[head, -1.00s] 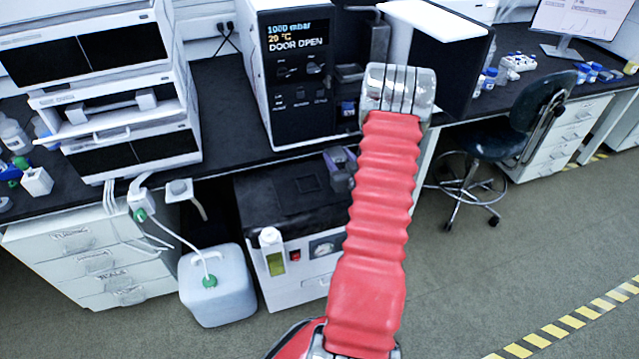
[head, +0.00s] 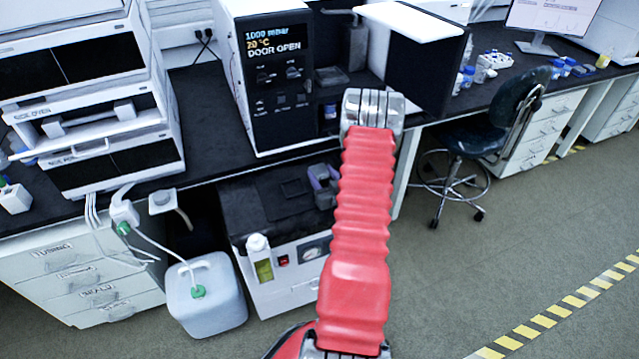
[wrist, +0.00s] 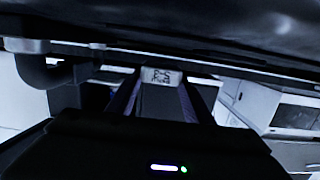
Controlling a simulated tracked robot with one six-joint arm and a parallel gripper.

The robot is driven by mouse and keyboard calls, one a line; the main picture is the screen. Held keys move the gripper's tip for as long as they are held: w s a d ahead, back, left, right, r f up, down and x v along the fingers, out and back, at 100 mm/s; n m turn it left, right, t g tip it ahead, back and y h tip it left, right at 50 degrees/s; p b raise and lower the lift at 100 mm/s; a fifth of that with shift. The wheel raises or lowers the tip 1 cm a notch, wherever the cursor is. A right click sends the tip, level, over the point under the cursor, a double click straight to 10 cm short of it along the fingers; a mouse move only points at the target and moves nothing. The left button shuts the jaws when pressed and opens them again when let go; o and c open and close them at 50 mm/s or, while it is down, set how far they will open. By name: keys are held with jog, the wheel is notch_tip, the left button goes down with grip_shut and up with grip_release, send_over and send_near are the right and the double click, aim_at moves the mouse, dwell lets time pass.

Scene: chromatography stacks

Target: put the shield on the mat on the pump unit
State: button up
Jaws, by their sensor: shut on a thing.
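The pump unit (head: 278,280) is a white box with a black top below the bench, with a gauge and a bottle at its front. The mat (head: 293,188) is a small dark square on that top. My gripper (head: 325,186), with purple-edged fingers, shows beside my red arm, just right of the mat in the picture; its height above the top is unclear. In the wrist view, my gripper (wrist: 160,100) is shut on a dark piece between its fingers, taken as the shield (wrist: 160,106). A pale label shows at its far end. Its full shape is hidden.
The bench (head: 210,105) overhangs behind the pump unit and carries a black-fronted oven (head: 275,90) reading DOOR OPEN. A white jug (head: 205,295) with a tube stands left of the pump unit. A stool (head: 490,130) is at right, with clear floor in front.

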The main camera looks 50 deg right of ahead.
jog(key=shift+f, duration=1.45)
jog(key=shift+f, duration=0.1)
jog(key=o, duration=1.2)
jog(key=shift+s, duration=0.1)
jog(key=v, duration=1.2)
